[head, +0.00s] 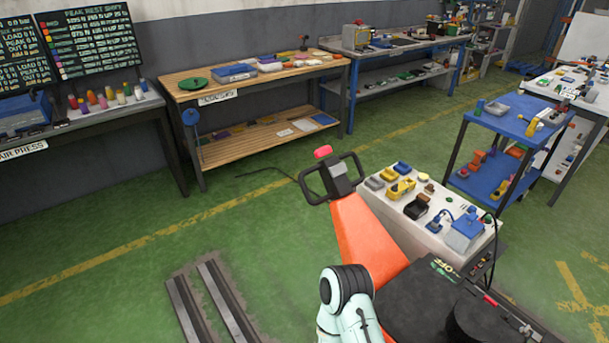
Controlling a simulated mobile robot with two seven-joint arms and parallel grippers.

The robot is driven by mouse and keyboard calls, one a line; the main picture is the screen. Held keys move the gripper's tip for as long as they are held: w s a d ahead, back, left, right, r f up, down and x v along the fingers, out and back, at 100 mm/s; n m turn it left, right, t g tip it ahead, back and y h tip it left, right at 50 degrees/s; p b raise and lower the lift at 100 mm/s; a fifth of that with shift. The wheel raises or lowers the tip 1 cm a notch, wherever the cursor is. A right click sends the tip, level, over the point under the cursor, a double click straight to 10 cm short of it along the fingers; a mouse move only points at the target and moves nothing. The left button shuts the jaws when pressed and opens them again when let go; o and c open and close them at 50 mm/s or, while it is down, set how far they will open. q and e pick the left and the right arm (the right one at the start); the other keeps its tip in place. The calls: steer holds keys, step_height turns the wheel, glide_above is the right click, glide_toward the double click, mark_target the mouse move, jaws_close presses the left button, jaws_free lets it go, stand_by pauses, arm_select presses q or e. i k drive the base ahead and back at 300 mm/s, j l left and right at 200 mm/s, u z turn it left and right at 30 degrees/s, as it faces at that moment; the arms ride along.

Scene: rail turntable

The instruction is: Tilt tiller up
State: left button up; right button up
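The tiller has a wide orange shaft (364,238) and a black loop handle (309,190) with a red knob (323,152) on top. It slants from the lower middle of the head view up and to the left, toward the bench. Its lower end runs down toward a dark machine body (425,300). A pale arm link of mine with a black ring stands in front of the lower shaft; I cannot tell whether it touches. Neither gripper is visible, and nothing shows a hold on the handle.
A white-topped surface with parts (382,205) stands close to the tiller's right. A wooden bench (190,90) is behind, a blue cart (515,122) at right. Two metal rails (214,305) lie on the green floor at lower left.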

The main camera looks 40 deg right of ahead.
mark_target(363, 239)
steer(key=i+z, duration=0.65)
steer(key=i, duration=0.2)
steer(key=i+j+z, duration=0.2)
steer(key=i+z, duration=0.15)
steer(key=i, duration=0.05)
